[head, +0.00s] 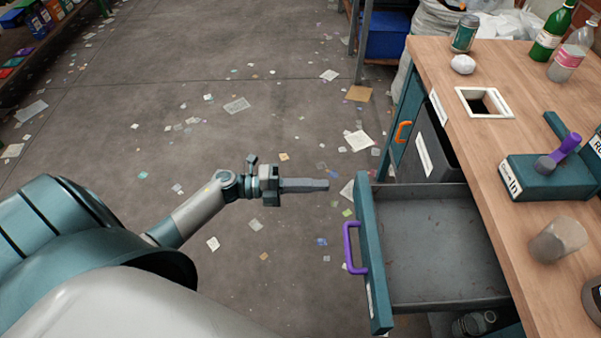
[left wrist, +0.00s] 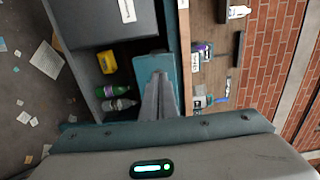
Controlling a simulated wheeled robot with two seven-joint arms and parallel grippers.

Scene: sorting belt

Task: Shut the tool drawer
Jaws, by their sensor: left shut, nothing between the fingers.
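The tool drawer (head: 425,245) is pulled out from the workbench in the head view. Its teal front panel (head: 374,275) faces left and carries a purple handle (head: 346,248). The grey inside that shows looks empty. My left gripper (head: 328,185) is shut and empty. In the head view its tips appear just left of the far end of the drawer front, with a small gap of floor between; I cannot tell the height difference. Its narrow fingers also show in the left wrist view (left wrist: 158,95), in front of a teal panel. My right gripper is not in view.
Beyond the drawer is a grey bin (head: 430,145) beside an orange handle (head: 402,132). The floor left of the drawer has only scattered paper.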

